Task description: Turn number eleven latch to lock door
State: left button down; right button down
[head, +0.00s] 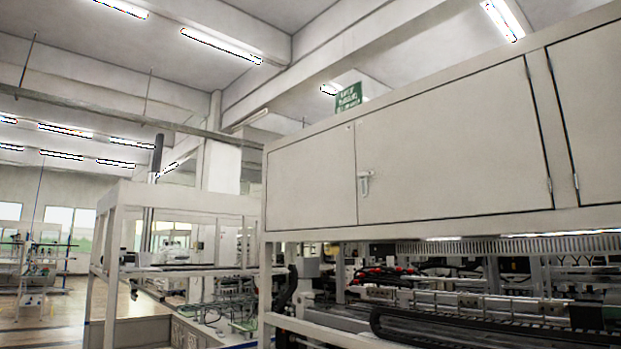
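A pale cabinet fills the right side of the head view, with closed double doors on its upper part. A small light-coloured latch (364,184) is on the right-hand door (455,140), close to the seam with the left-hand door (311,180). The latch has a short top bar and a part hanging down. No number eleven can be read on or beside it. Neither of my grippers is in view, and nothing touches the latch.
Below the doors is an open machine bay (470,300) with rails, cables and a black cable chain. A white frame structure (180,200) stands to the left. A green sign (349,97) hangs above the cabinet. Open floor (45,320) shows at the lower left.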

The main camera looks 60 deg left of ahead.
aim_at(362, 176)
jog(key=u, duration=1.7)
